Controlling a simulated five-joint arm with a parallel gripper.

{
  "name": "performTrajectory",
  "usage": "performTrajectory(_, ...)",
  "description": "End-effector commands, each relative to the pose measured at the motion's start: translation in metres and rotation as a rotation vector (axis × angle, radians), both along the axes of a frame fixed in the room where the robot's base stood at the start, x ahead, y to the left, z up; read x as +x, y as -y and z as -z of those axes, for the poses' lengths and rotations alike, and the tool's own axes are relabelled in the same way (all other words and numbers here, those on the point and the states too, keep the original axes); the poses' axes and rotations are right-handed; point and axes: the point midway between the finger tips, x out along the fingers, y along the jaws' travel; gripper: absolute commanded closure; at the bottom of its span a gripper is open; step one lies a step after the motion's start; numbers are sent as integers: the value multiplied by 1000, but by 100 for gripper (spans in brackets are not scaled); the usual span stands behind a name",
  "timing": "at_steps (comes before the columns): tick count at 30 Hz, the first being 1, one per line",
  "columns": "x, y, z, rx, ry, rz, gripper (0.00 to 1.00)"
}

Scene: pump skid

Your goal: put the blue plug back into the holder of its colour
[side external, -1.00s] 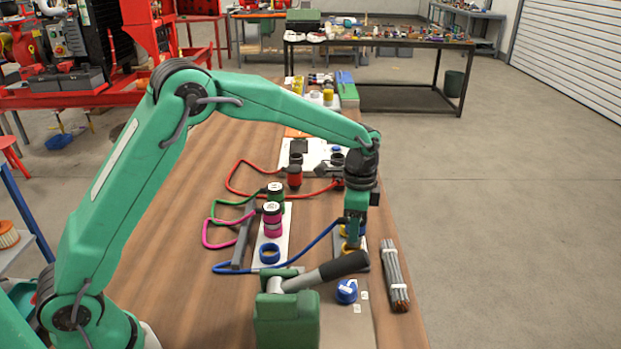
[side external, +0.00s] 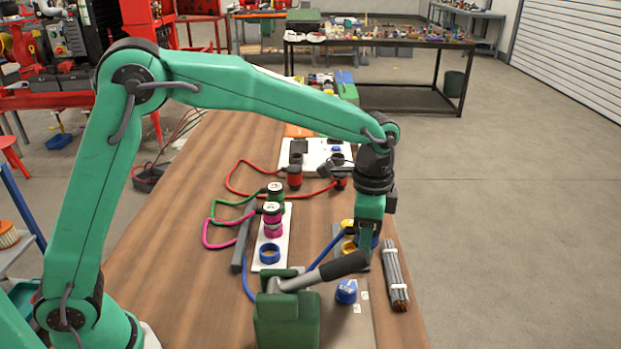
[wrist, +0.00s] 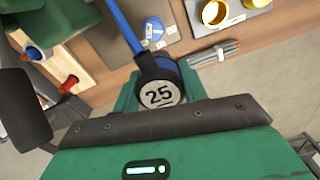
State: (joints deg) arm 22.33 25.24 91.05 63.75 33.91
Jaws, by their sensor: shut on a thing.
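My gripper (side external: 367,243) is at the right part of the bench, beside the yellow rings, and is shut on the blue plug. In the wrist view the blue plug (wrist: 160,92) shows a round face marked 25, a dark collar and a blue cable running to the upper left. In the side view it is mostly hidden by the gripper. The blue holder (side external: 270,254) is an empty blue ring at the near end of a white plate, left of my gripper. Magenta (side external: 272,214) and green (side external: 275,192) plugs stand farther along that plate.
Yellow rings (side external: 348,246) sit on a grey plate by my gripper. A blue cap (side external: 346,291) lies nearer. A bundle of grey rods (side external: 396,278) is at the right edge. Red plugs (side external: 294,178) are farther back.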

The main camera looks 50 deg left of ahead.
Motion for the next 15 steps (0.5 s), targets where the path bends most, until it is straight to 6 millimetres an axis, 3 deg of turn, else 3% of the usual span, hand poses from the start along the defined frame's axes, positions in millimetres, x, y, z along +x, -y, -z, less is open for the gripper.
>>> performTrajectory(15,1,-6,0,0,1,-8,85)
